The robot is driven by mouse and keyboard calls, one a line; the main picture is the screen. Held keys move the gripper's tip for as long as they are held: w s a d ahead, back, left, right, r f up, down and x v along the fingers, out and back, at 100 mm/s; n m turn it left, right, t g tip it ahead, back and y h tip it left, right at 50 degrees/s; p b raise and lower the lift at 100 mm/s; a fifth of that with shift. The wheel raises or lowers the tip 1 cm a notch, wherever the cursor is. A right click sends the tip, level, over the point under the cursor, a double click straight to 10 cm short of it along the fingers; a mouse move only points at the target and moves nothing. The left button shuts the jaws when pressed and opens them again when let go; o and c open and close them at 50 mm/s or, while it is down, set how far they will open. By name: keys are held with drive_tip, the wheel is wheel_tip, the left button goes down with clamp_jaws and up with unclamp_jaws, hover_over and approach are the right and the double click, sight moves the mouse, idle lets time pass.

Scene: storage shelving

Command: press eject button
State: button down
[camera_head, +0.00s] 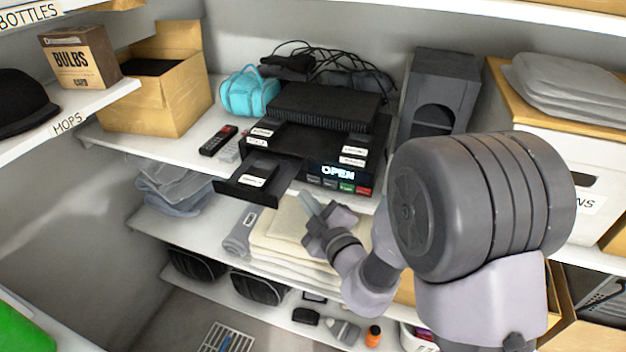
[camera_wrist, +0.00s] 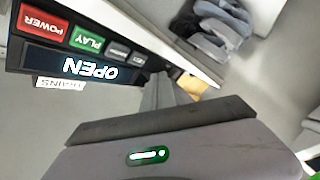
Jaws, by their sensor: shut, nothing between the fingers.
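A black disc player (camera_head: 318,150) sits on the middle shelf. Its display reads OPEN, and a drawer (camera_head: 262,186) with a white-labelled item sticks out at its left. Below the display is a button row: two grey buttons (camera_head: 322,183), a green one (camera_head: 347,188) and a red one (camera_head: 364,190). The wrist view shows the player upside down, with red POWER (camera_wrist: 46,21), green PLAY (camera_wrist: 87,40) and smaller grey buttons (camera_wrist: 118,49) whose labels I cannot read. My gripper (camera_head: 309,203) is shut and empty, just below and in front of the grey buttons. Contact is not visible.
A dark speaker-like box (camera_head: 440,95) stands right of the player. A remote (camera_head: 218,140), a teal bag (camera_head: 248,92) and a cardboard box (camera_head: 160,85) are on the left. Folded cloths (camera_head: 285,240) lie on the shelf below, behind my gripper.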

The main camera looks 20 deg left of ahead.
drive_tip(key=s, duration=0.2)
drive_tip(key=shift+s+a, duration=0.1)
drive_tip(key=shift+s, duration=0.25)
idle(0.5)
